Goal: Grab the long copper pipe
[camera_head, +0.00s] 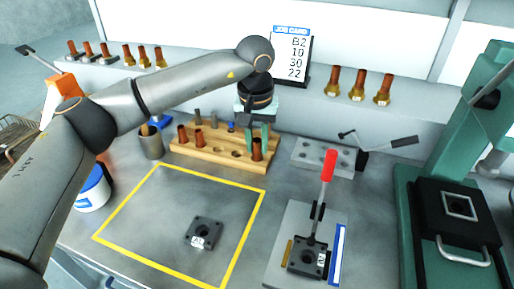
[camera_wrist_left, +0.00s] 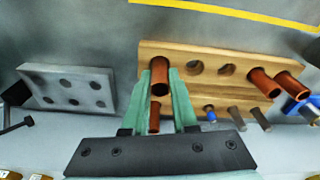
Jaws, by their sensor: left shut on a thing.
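A wooden rack (camera_head: 215,160) with a row of holes stands on the bench and holds several copper pipes. My left gripper (camera_head: 257,141) points down at the rack's right end. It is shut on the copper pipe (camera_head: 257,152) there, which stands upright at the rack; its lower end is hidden. In the left wrist view, the green fingers (camera_wrist_left: 163,105) lie on either side of this pipe (camera_wrist_left: 160,72). Two more copper pipes (camera_head: 183,136) (camera_head: 199,139) stand at the rack's left end. My right gripper is not in view.
A yellow-outlined area (camera_head: 140,259) with a black block (camera_head: 203,232) lies in front. A red-handled clamp fixture (camera_head: 328,168), a grey holed plate (camera_head: 322,156) and a green press (camera_head: 420,215) stand to the right. Copper-coloured fittings (camera_head: 357,84) line the back shelf beside a job card (camera_head: 291,55).

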